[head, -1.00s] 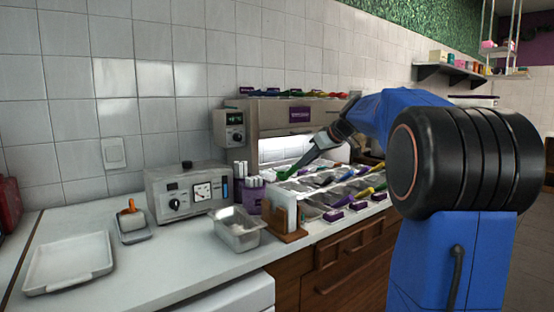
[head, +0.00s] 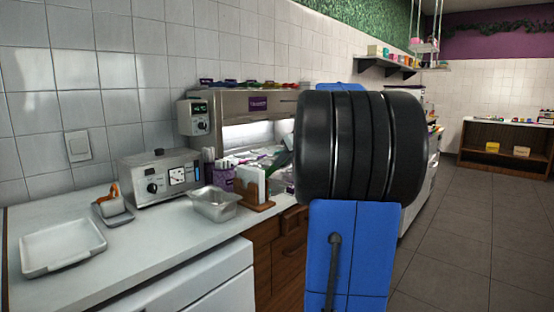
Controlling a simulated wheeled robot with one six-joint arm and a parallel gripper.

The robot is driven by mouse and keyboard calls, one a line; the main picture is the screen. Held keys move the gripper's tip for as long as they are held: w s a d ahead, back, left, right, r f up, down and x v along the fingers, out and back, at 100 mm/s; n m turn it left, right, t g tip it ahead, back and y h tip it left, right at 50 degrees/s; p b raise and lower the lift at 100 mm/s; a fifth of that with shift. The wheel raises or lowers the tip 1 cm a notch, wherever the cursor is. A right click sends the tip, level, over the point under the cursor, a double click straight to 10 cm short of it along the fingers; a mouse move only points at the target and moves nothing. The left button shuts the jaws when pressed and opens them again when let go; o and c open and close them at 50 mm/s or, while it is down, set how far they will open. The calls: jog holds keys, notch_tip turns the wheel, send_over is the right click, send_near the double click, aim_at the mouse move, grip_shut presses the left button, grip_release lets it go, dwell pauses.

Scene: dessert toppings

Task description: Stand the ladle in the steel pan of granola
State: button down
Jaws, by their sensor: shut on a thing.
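My gripper (head: 284,156) shows only as a dark sliver at the left edge of my black arm joint, over the topping counter. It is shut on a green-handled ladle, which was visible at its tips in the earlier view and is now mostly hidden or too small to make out. The steel topping pans (head: 250,158) lie in the lit counter, largely covered by my arm. I cannot tell which pan has granola, nor whether the ladle touches any pan.
A topping station with a steel hood (head: 240,102) stands against the tiled wall. Left of it are an empty steel pan (head: 214,203), a control box (head: 160,178), a small holder (head: 113,209) and a white tray (head: 62,245). Open floor (head: 470,230) lies right.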

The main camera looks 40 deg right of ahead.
jog(key=shift+f, duration=4.65)
jog(key=c, duration=1.5)
grip_release()
jog(key=shift+d+r, duration=0.1)
jog(key=shift+r, duration=0.05)
jog(key=shift+c, duration=0.7)
jog(key=shift+o, duration=1.3)
jog(key=shift+r, duration=3.9)
